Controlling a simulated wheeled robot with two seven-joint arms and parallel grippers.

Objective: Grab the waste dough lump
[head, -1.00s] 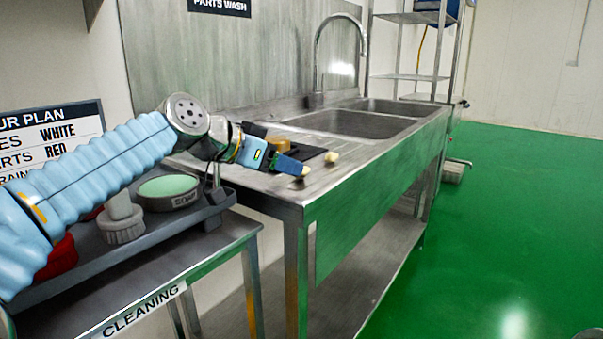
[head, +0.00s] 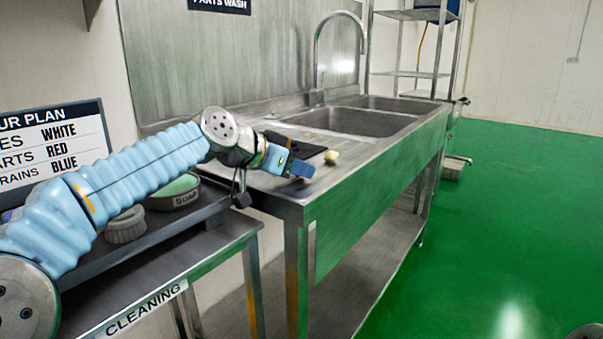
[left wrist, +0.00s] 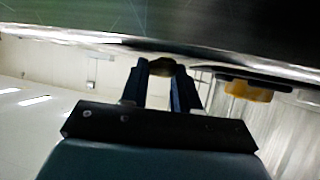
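A small pale dough lump (head: 332,157) lies on the steel drainboard, just beyond my left gripper (head: 306,168) in the head view. My left gripper is low over the drainboard, beside a dark mat. In the left wrist view, its two blue fingers stand apart, and a small dark, rounded lump (left wrist: 162,66) shows between their tips. Whether the fingers touch this lump cannot be told; the view is dark and tilted. In the head view the fingers hide that spot. My right gripper is not in view.
The drainboard (head: 310,190) belongs to a steel sink bench with two basins (head: 360,122) and a tall tap. A dark mat with a yellow-brown object (left wrist: 248,90) lies close to the gripper. A side table (head: 190,260) holds a soap dish (head: 173,192).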

